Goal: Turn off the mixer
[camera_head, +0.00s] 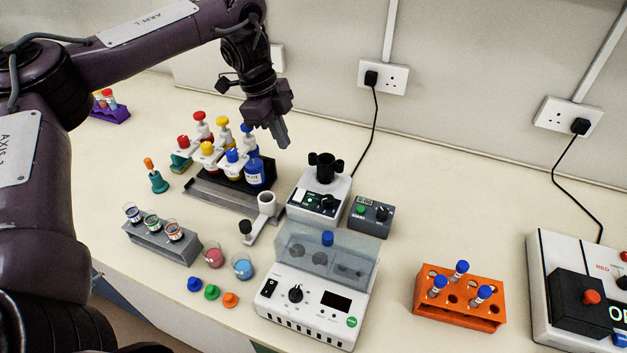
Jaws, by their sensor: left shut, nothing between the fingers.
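The likely mixer (313,204) is a small white device with a black panel, a dial and a dark cup-like top (325,164). It stands in the middle of the bench. Whether it is running cannot be told from this picture. My left gripper (283,142) is shut and empty, pointing down above the bench, behind and to the left of the mixer, apart from it. My right gripper is not in view.
A grey box (371,214) with a green button stands right of the mixer. A white machine (318,291) with a clear lid is in front. A rack of coloured bottles (222,191) stands left. An orange tube rack (459,298) is at right. Bench between is clear.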

